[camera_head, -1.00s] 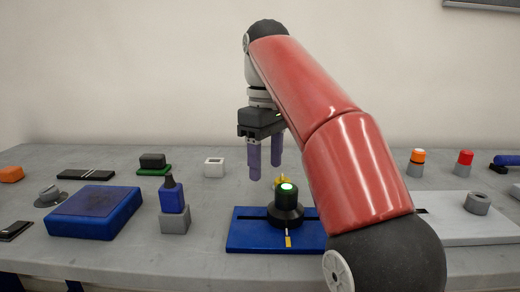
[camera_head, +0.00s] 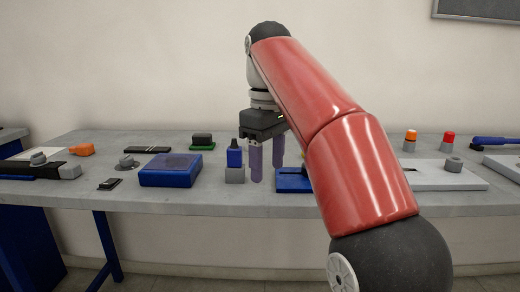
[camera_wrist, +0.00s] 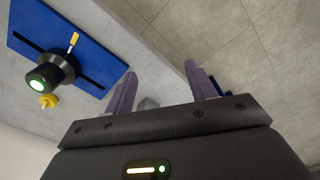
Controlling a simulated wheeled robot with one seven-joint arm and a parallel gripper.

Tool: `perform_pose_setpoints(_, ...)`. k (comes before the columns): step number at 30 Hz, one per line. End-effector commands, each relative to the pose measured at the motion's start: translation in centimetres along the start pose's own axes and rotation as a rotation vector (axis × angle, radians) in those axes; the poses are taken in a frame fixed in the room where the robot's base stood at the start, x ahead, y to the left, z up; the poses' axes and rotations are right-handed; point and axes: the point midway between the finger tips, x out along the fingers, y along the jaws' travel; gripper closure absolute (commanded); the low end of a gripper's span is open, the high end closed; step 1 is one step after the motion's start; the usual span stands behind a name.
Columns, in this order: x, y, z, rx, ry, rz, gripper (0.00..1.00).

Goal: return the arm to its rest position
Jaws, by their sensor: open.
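My arm is raised and bent, reaching forward across the middle of the head view. In the wrist view a black knob with a green light (camera_wrist: 58,72) sits on a blue plate (camera_wrist: 95,50), apart from the fingers. In the head view my arm hides most of this plate (camera_head: 292,183).
The grey table (camera_head: 130,195) spans the view. A pale plate (camera_head: 440,178) lies at right. The floor before the table looks clear.

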Motion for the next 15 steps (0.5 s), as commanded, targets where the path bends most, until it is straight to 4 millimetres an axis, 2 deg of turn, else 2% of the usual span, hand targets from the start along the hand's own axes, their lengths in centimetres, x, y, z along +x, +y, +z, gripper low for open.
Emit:
perform_pose_setpoints(8,0.3,0.1,1.9,0.076,0.031,0.023,0.44)
perform_pose_setpoints(15,1.3,-0.1,4.5,0.183,0.075,0.053,0.44)
